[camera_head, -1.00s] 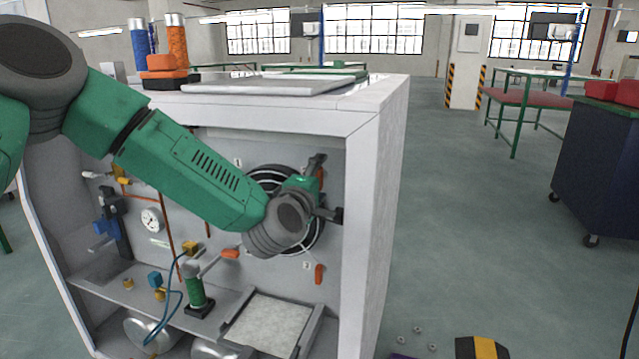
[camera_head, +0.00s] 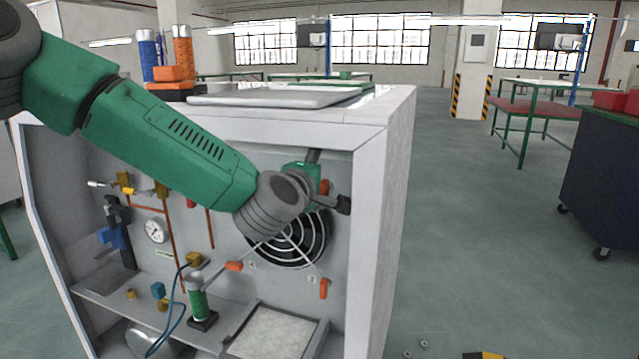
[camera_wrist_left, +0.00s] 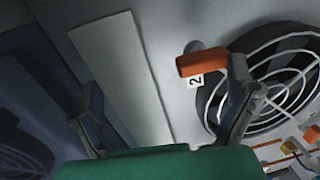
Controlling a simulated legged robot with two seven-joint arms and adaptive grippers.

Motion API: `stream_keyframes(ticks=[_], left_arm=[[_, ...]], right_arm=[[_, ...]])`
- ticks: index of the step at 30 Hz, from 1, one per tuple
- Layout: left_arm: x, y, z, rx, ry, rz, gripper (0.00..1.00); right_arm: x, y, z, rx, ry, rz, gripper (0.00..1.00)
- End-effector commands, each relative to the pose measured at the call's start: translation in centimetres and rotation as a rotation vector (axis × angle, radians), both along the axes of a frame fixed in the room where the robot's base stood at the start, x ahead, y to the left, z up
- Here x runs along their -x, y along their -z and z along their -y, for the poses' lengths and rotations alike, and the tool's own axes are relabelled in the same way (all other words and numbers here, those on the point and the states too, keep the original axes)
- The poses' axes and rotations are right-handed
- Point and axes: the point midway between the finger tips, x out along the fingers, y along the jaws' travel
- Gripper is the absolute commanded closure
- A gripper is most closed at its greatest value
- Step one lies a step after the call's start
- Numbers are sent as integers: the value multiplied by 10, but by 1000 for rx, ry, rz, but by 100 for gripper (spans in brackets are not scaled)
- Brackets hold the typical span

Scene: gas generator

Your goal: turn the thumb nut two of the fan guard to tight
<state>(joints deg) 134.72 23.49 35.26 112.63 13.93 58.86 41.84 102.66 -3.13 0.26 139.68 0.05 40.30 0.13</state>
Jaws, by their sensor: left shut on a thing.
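The fan guard (camera_head: 292,245) is a set of pale wire rings over a black fan on the cabinet's back panel. It also shows at the right of the left wrist view (camera_wrist_left: 285,72). Thumb nut two (camera_wrist_left: 203,63) is an orange bar beside a label "2". In the head view a bit of its orange (camera_head: 325,187) shows at the guard's upper right. My left gripper (camera_head: 330,181) is at this nut, its fingers to either side; in the left wrist view the right finger (camera_wrist_left: 165,100) overlaps the nut's end. The grip contact is partly unclear. My right gripper is not in view.
Other orange thumb nuts sit at the guard's lower left (camera_head: 234,266) and lower right (camera_head: 323,288). The cabinet's right wall (camera_head: 375,230) stands close beside my gripper.

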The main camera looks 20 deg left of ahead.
Motion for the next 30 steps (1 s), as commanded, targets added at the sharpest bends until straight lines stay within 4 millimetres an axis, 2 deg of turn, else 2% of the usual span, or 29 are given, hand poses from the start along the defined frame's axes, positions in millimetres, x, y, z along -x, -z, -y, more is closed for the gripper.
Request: stream_keyframes(ticks=[1, 3, 17, 30], left_arm=[[0, -14, 2, 4, 2, 27, 30], [3, -12, 3, 3, 4, 24, 36], [38, -3, 7, -4, 20, 7, 36], [63, 1, 0, 2, 7, 2, 36]], right_arm=[[2, -1, 0, 0, 0, -3, 60], [2, 0, 0, 0, 0, -4, 60], [2, 3, 0, 0, 0, -4, 60], [2, 5, 0, 0, 0, -3, 60]])
